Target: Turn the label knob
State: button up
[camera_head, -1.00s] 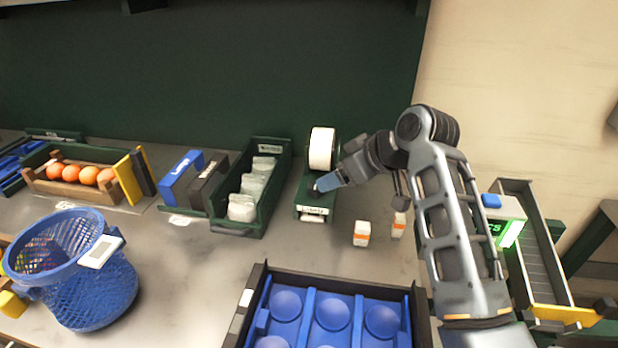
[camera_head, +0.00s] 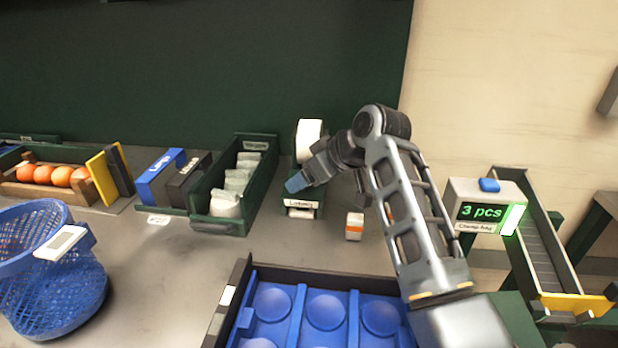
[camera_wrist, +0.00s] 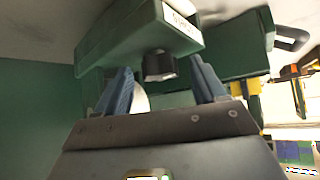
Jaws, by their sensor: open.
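The green label dispenser (camera_head: 303,200) stands at the back middle of the table, with a white label roll (camera_head: 309,138) on top and a label plate in front. In the wrist view the dark knob (camera_wrist: 160,66) sticks out of the green dispenser body (camera_wrist: 130,42). My gripper (camera_wrist: 163,78) is open there, with one blue finger on each side of the knob. Gaps show between knob and fingers.
A green bin of white bags (camera_head: 214,229) stands close left of the dispenser. A small white-orange box (camera_head: 354,226) is to its right. A dark-rimmed tray with blue insert (camera_head: 238,285) lies in front. A display (camera_head: 487,207) reads "3 pcs".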

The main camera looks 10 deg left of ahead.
jog(key=c, duration=1.1)
jog(key=shift+o, duration=0.2)
